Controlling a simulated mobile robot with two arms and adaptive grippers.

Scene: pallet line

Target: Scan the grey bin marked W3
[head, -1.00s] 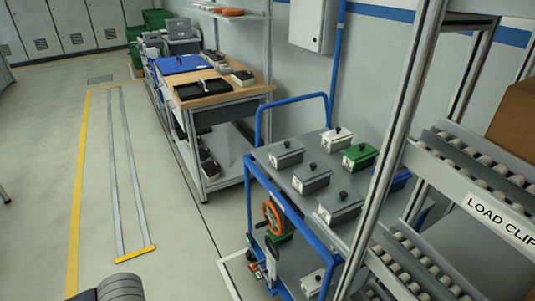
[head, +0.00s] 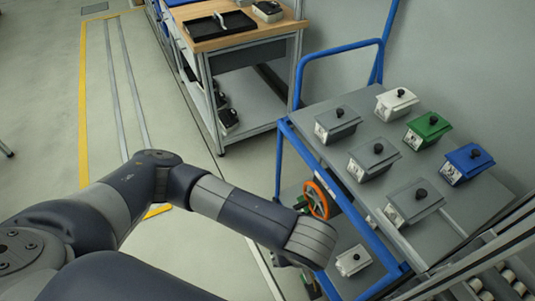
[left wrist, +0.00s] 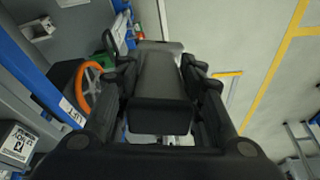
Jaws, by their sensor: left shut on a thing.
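My left gripper (left wrist: 158,68) is shut on a dark, boxy device (left wrist: 162,95), which looks like a hand scanner, in the left wrist view. In the head view my left arm reaches to the cart's near side, and its gripper is hidden behind the wrist. Three grey bins with black knobs stand on the cart's top: a far one (head: 337,124), a middle one (head: 372,160) and a near one (head: 414,203). Their white labels are too small to read in the head view. A labelled bin (left wrist: 18,146) shows at the left wrist view's lower left, its marking unclear.
The blue-framed cart (head: 325,158) also bears white (head: 395,104), green (head: 427,131) and blue (head: 467,164) bins. An orange handwheel (head: 316,200) is on its side; a white bin (head: 353,261) sits lower. A workbench (head: 235,30) stands behind. The left floor is open.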

